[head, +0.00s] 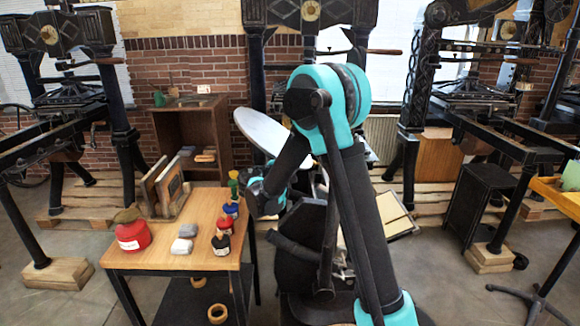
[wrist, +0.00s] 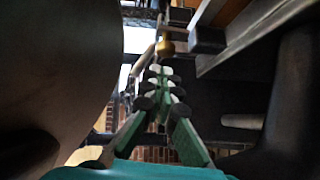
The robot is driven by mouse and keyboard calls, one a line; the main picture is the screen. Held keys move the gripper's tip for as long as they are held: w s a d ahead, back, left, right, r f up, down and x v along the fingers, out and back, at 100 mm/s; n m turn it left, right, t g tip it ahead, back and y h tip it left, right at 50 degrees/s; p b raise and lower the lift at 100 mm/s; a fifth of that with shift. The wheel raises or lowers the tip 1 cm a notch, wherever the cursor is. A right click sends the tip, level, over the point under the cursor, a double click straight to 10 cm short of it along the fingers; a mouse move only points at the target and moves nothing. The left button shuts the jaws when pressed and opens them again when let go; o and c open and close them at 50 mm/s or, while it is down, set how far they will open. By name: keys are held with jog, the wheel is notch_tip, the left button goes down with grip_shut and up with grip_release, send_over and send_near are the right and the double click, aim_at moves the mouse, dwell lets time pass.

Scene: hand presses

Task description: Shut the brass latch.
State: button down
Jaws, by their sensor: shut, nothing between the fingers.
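In the wrist view my gripper (wrist: 160,72) is shut and empty, its green fingers together and pointing away from the camera. A small round brass-coloured piece (wrist: 165,47) shows just beyond the fingertips. I cannot tell whether it is the brass latch or only a knob on it, nor whether the fingertips touch it. In the head view my teal and black arm covers the middle, and the gripper's fingers and the latch cannot be made out there.
A pale round disc (head: 258,132) tilts beside my arm. A wooden table (head: 150,258) at left holds a red pot (head: 132,236), ink jars and grey blocks. Large black presses stand behind. In the wrist view a dark beam (wrist: 250,35) is close at upper right.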

jog(key=shift+d+f, duration=0.15)
jog(key=shift+d, duration=0.65)
